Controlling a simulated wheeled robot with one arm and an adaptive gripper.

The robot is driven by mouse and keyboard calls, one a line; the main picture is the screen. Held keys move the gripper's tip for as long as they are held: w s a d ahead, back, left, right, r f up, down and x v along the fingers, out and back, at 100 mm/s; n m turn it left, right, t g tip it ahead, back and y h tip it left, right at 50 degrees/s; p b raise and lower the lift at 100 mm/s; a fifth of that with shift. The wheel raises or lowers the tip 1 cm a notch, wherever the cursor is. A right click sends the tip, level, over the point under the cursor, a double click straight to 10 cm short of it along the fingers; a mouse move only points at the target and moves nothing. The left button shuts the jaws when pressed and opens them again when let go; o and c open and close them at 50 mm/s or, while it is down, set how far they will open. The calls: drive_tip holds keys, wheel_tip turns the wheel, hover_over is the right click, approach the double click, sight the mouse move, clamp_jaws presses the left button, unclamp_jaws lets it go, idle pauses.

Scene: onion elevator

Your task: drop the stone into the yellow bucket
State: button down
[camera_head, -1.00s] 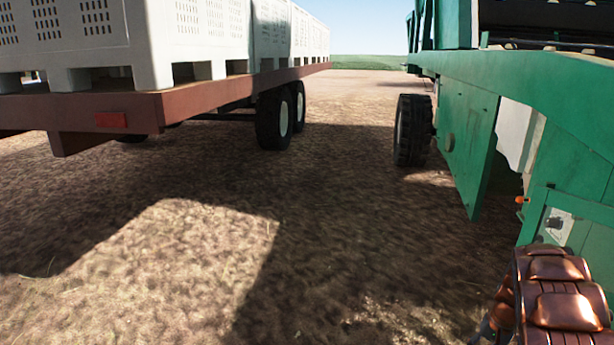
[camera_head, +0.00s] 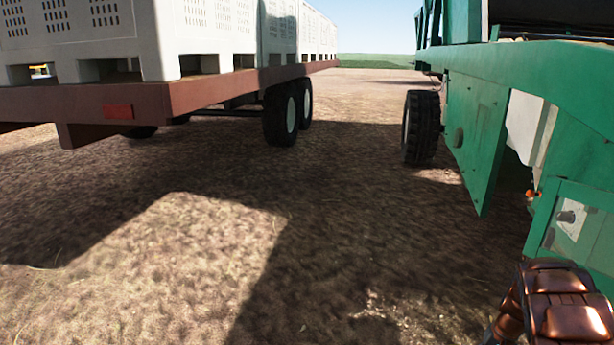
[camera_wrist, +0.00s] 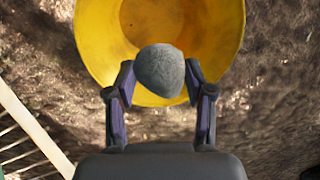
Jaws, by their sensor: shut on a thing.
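In the wrist view a grey rounded stone (camera_wrist: 160,71) sits between the two fingertips of my gripper (camera_wrist: 160,80). The gripper is shut on it, with one finger on each side. The yellow bucket (camera_wrist: 97,38) shows behind the stone, its open mouth facing the camera. The stone overlaps the lower part of the bucket's mouth in the picture. I cannot tell how far the stone is above the bucket. The bucket's top edge is cut off by the frame. Gripper, stone and bucket are not seen in the head view.
A trailer (camera_head: 215,88) with white crates (camera_head: 200,35) stands at the left in the head view. A green machine (camera_head: 480,130) with a wheel (camera_head: 421,127) stands at the right. Bare ground (camera_head: 340,200) lies between. A pale railing (camera_wrist: 30,125) is at the wrist view's lower left.

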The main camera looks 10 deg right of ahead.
drive_tip(key=shift+c, duration=1.7)
unclamp_jaws()
wheel_tip(320, 180, up, 12)
drive_tip(key=d, duration=0.2)
